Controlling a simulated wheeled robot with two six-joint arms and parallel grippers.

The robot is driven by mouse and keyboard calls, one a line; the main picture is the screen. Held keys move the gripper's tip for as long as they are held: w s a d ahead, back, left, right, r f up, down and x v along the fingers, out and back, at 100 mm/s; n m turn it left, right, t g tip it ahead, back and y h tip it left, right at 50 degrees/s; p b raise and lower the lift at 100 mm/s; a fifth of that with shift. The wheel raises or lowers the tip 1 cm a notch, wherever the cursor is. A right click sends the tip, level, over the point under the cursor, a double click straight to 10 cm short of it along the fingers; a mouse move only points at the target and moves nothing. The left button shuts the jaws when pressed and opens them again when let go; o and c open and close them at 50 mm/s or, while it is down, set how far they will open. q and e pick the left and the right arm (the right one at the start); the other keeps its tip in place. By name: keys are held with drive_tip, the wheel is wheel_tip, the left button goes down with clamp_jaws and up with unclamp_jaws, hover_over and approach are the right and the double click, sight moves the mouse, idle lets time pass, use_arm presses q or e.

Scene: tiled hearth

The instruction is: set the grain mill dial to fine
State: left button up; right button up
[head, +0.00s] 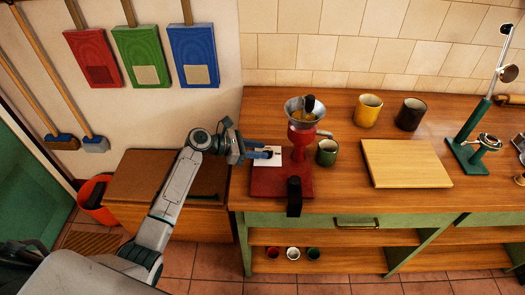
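The grain mill (302,137) stands on the worktop, with a red body, a metal hopper on top and a red base (270,183). A white plate (272,161) with small dark marks shows at the mill's left side; it looks like the dial plate, but its marks are too small to read. My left gripper (271,151) reaches in from the left, its bluish fingers over this plate and close to the mill body. The fingers hide part of the plate, and any dial knob or pointer is not clear. I cannot tell whether they touch or grip anything. My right gripper is not in view.
A green mug (327,152) stands close right of the mill. A yellow mug (367,110) and a dark mug (410,114) stand behind a wooden board (405,163). A green stand (470,140) is at the right. A black block (294,197) sits at the base's front edge.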

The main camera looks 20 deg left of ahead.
use_arm(q)
drive_tip(key=b+v, duration=0.1)
drive_tip(key=v, duration=0.6)
drive_tip(key=shift+s+a+b, duration=0.2)
drive_tip(key=shift+a+b, duration=0.2)
drive_tip(key=shift+s+a+r, duration=0.25)
drive_tip(key=shift+a+r, duration=0.1)
drive_tip(key=shift+a, duration=0.05)
drive_tip(key=shift+a, duration=0.1)
